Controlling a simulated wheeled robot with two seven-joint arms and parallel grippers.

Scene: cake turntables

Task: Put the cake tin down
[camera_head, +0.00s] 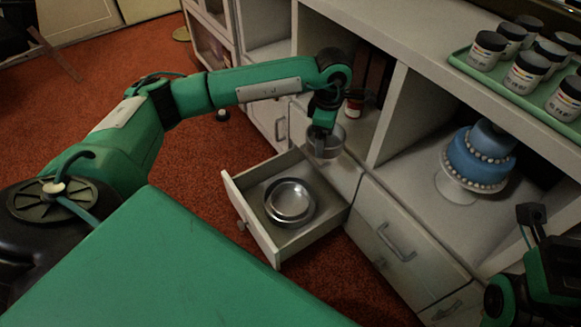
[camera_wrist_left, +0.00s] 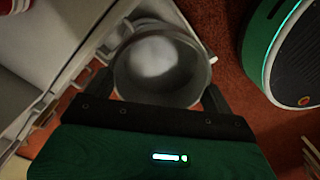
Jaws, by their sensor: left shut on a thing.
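A round grey metal cake tin (camera_head: 325,146) hangs from my left gripper (camera_head: 324,118) in the head view, over the back edge of the open drawer. In the left wrist view the same tin (camera_wrist_left: 165,75) sits between the two dark fingers (camera_wrist_left: 160,95), which are shut on it; its hollow faces the camera. Another shiny round tin (camera_head: 290,201) lies in the open drawer (camera_head: 246,222), with what looks like a second rim around it. Part of my right arm and its gripper (camera_head: 531,214) shows at the right edge; its jaws are unclear.
A blue tiered cake (camera_head: 478,160) on a white stand (camera_head: 452,188) is in the right cabinet bay. A green tray (camera_head: 471,66) of several jars stands on top. A red-and-white jar (camera_head: 354,103) stands on the shelf behind my left gripper. Drawer floor beside the tins is bare.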

